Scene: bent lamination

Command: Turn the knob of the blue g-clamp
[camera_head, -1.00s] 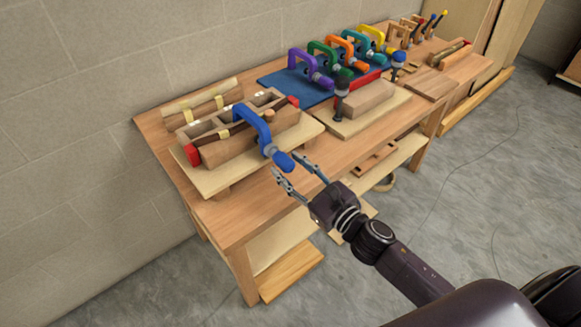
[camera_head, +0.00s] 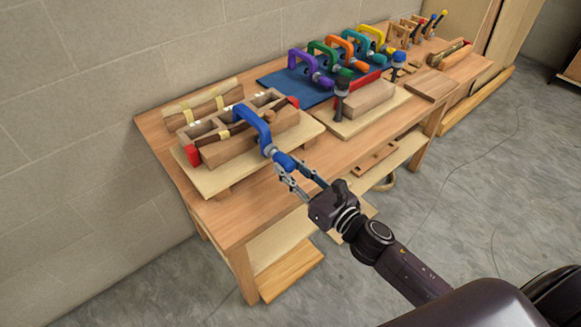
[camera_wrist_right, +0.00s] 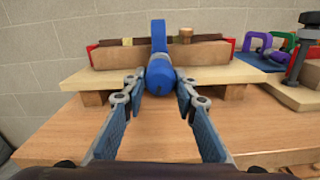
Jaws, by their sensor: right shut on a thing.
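The blue g-clamp (camera_head: 252,124) sits over the wooden form on the raised board at the left of the bench. Its blue knob (camera_head: 284,161) points toward me, out over the board's front edge. In the right wrist view the knob (camera_wrist_right: 160,76) lies between the fingers at their far ends, with the clamp frame (camera_wrist_right: 158,36) rising behind it. My right gripper (camera_head: 295,173) is shut on the knob, its fingers on either side of it. My left gripper is in neither view.
The wooden form (camera_head: 228,148) with red end pieces rests on the pale board (camera_head: 213,183). Several coloured clamps stand on a blue mat (camera_head: 283,79) farther back. Another block (camera_head: 368,97) lies on a board to the right. The bench front (camera_head: 243,217) is bare.

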